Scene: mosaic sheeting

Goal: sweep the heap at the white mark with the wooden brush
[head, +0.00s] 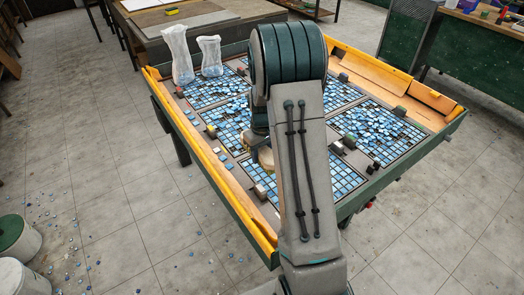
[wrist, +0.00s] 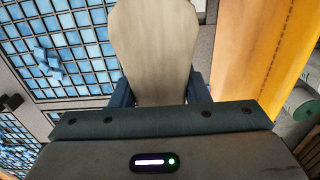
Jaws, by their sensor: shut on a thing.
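My gripper (wrist: 160,92) is shut on the wooden brush (wrist: 155,45), a pale, rounded wooden body between its two dark blue fingers. A bit of the brush (head: 266,158) shows beside my arm in the head view, low over the table's left half; its bristles are hidden. Loose blue tiles lie heaped on the right-hand sheet (head: 378,126) and scattered on the middle-left sheet (head: 232,112). A few loose tiles (wrist: 48,62) lie on a grid in the wrist view. Small coloured blocks stand by the sheets; I cannot make out for certain which mark is white.
The table has a raised orange wooden rim (head: 208,155), also along the right in the wrist view (wrist: 262,45). Two clear bags (head: 178,55) stand at its far left corner. My arm hides the table's middle. White buckets (head: 18,238) and stray tiles are on the floor.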

